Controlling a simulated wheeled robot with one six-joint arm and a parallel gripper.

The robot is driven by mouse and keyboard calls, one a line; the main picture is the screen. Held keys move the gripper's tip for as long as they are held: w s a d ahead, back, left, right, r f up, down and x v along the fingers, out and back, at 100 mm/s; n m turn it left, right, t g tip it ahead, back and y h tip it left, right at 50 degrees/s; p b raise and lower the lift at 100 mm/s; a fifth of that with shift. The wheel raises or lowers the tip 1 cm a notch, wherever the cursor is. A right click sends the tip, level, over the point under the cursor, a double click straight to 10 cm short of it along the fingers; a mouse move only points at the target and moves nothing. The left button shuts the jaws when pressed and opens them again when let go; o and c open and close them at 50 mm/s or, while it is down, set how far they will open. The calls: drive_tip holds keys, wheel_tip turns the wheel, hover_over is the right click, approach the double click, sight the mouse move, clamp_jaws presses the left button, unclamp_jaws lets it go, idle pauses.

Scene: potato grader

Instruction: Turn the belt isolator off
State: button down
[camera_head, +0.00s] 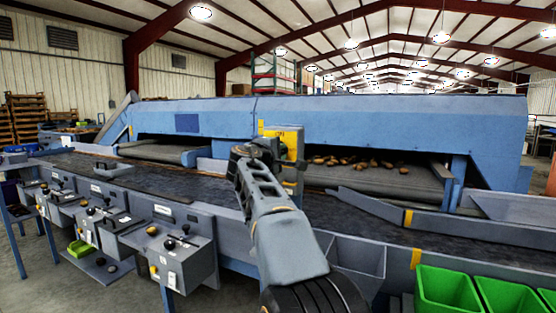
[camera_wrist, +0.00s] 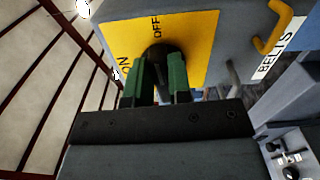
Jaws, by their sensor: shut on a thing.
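The belt isolator is a grey box with a yellow face plate (camera_wrist: 198,40) marked OFF and ON, next to a BELTS label (camera_wrist: 275,55) in the wrist view. Its black rotary knob (camera_wrist: 157,50) stands out from the plate. My gripper (camera_wrist: 159,66) is shut on the knob, with one green finger on each side. The fingers hide part of the knob, so I cannot tell its exact setting. In the head view the yellow isolator plate (camera_head: 293,135) stands above the conveyor, and my gripper (camera_head: 268,147) reaches its left side.
A yellow hook-shaped handle (camera_wrist: 273,32) projects from the isolator box. The blue grader (camera_head: 390,118) with potatoes (camera_head: 350,162) lies behind. Grey control boxes (camera_head: 175,245) line the dark belt (camera_head: 165,188) at left. Green crates (camera_head: 445,290) stand at front right.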

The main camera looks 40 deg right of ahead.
drive_tip(key=shift+f+m+b, duration=0.15)
drive_tip(key=shift+m+b, duration=0.2)
drive_tip(key=shift+m, duration=0.15)
drive_tip(key=c, duration=1)
unclamp_jaws()
drive_tip(key=shift+c, duration=0.2)
drive_tip(key=b+v, duration=0.1)
drive_tip(key=v, duration=1.2)
drive_tip(key=shift+s+a, duration=0.3)
